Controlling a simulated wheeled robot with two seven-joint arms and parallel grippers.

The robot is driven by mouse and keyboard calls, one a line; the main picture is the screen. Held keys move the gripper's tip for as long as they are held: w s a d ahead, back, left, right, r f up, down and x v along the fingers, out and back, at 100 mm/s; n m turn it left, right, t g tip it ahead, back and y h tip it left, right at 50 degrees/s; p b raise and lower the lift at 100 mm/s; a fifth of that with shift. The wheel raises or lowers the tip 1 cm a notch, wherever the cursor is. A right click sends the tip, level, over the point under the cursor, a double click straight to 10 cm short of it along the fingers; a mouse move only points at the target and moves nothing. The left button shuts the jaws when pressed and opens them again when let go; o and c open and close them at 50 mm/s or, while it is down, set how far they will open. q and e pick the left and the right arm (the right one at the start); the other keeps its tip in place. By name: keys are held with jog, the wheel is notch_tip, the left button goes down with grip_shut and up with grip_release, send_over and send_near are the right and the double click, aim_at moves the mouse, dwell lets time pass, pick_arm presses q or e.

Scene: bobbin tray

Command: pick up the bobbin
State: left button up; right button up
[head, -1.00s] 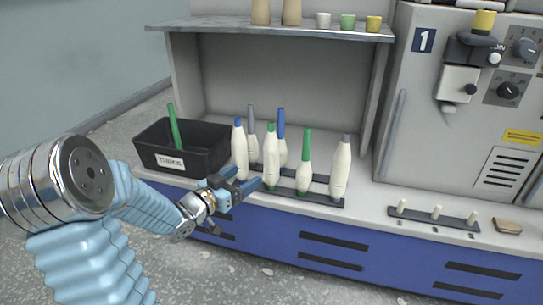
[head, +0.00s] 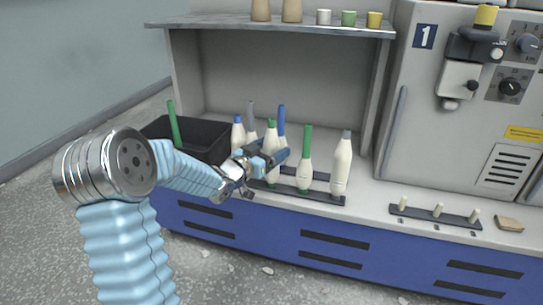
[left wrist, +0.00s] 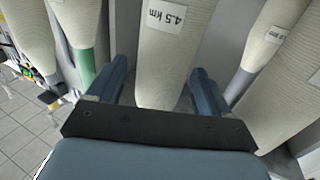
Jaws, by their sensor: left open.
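Several cream bobbins stand upright on a dark rack (head: 310,197) on the counter. One with a green tip (head: 272,174) is at my left gripper (head: 275,155), which partly covers it in the head view. In the left wrist view, the open fingers (left wrist: 155,92) lie either side of a bobbin labelled "4.5 km" (left wrist: 170,60), with gaps on both sides; its tip is hidden behind the gripper. Beside it are a green-tubed bobbin (head: 304,175) and a grey-tipped bobbin (head: 341,168). Blue-tipped bobbins (head: 238,135) stand left and behind. My right gripper is out of view.
A black bin (head: 210,140) with a green tube (head: 174,125) stands left. A shelf (head: 290,30) overhangs the counter. A small peg rack (head: 435,216) and a tan block (head: 509,223) lie right, below a grey machine (head: 420,120).

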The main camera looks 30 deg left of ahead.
pick_arm(q)
jog(key=shift+w, duration=0.2)
jog(key=shift+r, duration=0.1)
jog(key=c, duration=1.1)
